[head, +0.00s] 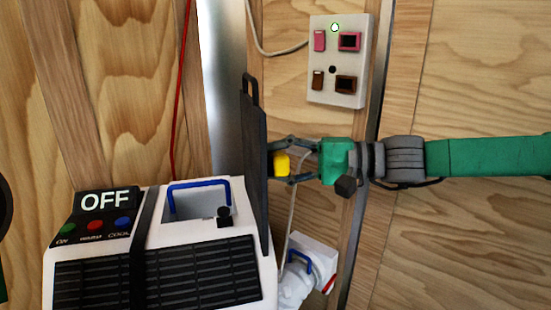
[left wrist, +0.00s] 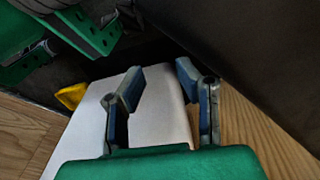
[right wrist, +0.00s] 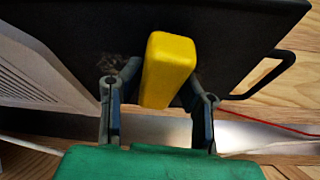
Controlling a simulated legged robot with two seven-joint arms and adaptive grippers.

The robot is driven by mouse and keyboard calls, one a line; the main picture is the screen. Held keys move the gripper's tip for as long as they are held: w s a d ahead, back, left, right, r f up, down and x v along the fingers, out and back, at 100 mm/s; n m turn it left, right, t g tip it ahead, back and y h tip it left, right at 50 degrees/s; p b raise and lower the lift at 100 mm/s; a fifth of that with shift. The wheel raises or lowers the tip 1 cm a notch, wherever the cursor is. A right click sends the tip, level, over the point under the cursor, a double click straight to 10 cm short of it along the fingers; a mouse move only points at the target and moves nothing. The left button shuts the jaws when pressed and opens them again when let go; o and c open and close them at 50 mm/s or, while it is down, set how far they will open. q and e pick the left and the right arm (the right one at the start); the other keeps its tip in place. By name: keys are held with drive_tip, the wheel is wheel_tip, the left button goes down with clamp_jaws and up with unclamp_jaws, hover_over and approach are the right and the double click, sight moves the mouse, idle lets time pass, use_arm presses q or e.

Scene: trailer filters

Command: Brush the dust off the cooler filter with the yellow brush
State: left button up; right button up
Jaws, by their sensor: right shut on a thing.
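The cooler filter (head: 253,160) is a dark, thin upright panel with a loop handle on top, at the right side of the white cooler (head: 205,235). In the right wrist view its dark face (right wrist: 245,40) fills the upper part, with a faint greyish dust patch (right wrist: 112,62). My right gripper (head: 272,162) is shut on the yellow brush (right wrist: 168,70), close against the filter face. I cannot tell whether the bristles touch it; they are hidden. My left gripper (left wrist: 160,80) is open with nothing between its fingers, and is outside the head view.
The cooler's panel (head: 103,202) reads OFF. A wall box with switches (head: 340,60) hangs on the wooden wall. A smaller white unit with a blue handle (head: 308,265) stands low behind the filter. A small yellow thing (left wrist: 70,95) shows in the left wrist view.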

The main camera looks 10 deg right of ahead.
sight(282, 155)
drive_tip(key=shift+s, duration=1.55)
drive_tip(key=shift+r+p, duration=0.6)
drive_tip(key=shift+r, duration=0.15)
drive_tip(key=shift+w+a+f, duration=0.1)
drive_tip(key=shift+w, duration=3.3)
drive_tip(key=w, duration=0.7)
drive_tip(key=shift+p, duration=0.3)
drive_tip(key=shift+d+p, duration=0.7)
drive_tip(key=shift+d, duration=2.3)
